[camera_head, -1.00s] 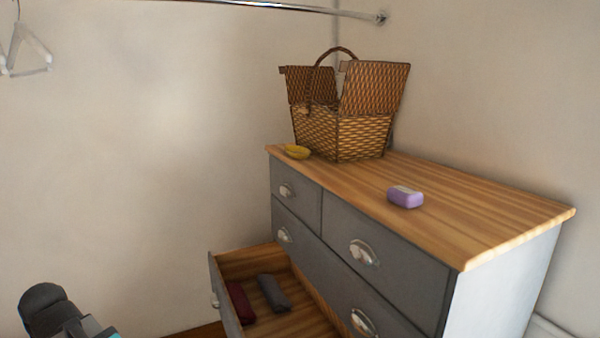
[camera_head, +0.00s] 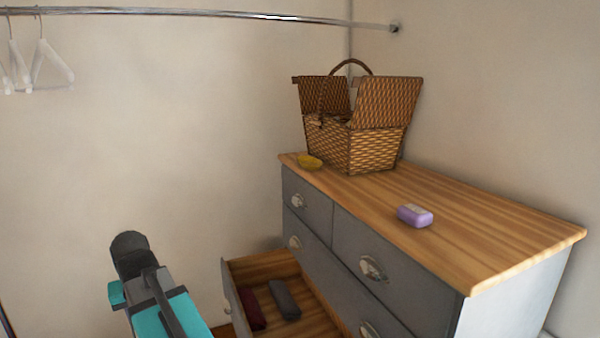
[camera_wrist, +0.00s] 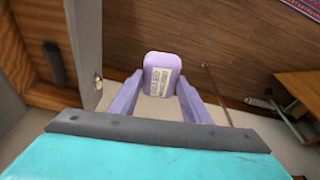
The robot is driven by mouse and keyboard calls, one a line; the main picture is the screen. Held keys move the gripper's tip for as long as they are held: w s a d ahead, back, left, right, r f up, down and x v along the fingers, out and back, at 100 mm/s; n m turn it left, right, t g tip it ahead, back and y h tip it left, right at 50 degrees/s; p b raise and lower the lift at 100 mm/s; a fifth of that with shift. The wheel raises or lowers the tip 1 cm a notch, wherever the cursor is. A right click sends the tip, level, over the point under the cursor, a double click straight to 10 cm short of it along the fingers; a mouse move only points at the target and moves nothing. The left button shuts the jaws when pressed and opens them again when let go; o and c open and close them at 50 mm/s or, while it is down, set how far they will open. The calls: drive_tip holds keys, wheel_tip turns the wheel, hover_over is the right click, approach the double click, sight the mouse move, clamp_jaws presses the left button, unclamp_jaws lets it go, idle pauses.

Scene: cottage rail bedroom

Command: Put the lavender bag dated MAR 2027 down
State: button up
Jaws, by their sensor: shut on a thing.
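A lavender bag (camera_wrist: 162,66) with a pale printed label sits between the two fingers of my gripper (camera_wrist: 159,84) in the wrist view. The gripper is shut on it, and the label print is too small to read surely. Another small purple bag (camera_head: 415,216) with a pale label lies on the wooden top of the grey dresser (camera_head: 480,232). Its date cannot be read. In the head view my arm is at the lower left, left of the open drawer, and the held bag does not show there.
The open drawer (camera_head: 262,266) holds a dark red roll (camera_head: 253,306) and a grey roll (camera_head: 285,299). The dresser top's near right is clear. A rail (camera_head: 210,13) runs above.

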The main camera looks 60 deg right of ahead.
drive_tip(key=s+d+r+m+g+h+p, duration=0.1)
drive_tip(key=s+d+r+m+p, duration=0.2)
drive_tip(key=s+d+r, duration=0.45)
drive_tip(key=s+d+r+m+p, duration=0.3)
drive_tip(key=s+d+r+m, duration=0.15)
drive_tip(key=d, duration=0.55)
drive_tip(key=s+d+r+m+g+h+p, duration=0.1)
drive_tip(key=s+d+r+m+p, duration=0.25)
drive_tip(key=s+d+r, duration=0.35)
drive_tip(key=s+d+r+m+g+p, duration=0.1)
drive_tip(key=s+d+r+m+p, duration=0.3)
drive_tip(key=s, duration=0.8)
drive_tip(key=s+d+r+m+g+p, duration=0.1)
drive_tip(key=s+d+r+m+p, duration=0.3)
drive_tip(key=s+d+r, duration=0.4)
drive_tip(key=s+r, duration=0.2)
drive_tip(key=s, duration=0.1)
drive_tip(key=shift+s+r+m+y, duration=0.2)
drive_tip(key=shift+s+m+y, duration=0.1)
drive_tip(key=shift+s+y, duration=0.1)
drive_tip(key=shift+w+d, duration=0.15)
drive_tip(key=w+d, duration=0.2)
drive_tip(key=d, duration=0.2)
drive_tip(key=w+d+f, duration=0.1)
drive_tip(key=w+d, duration=0.1)
drive_tip(key=d, duration=0.3)
drive_tip(key=w+d, duration=0.3)
drive_tip(key=d, duration=0.2)
drive_tip(key=shift+f, duration=0.25)
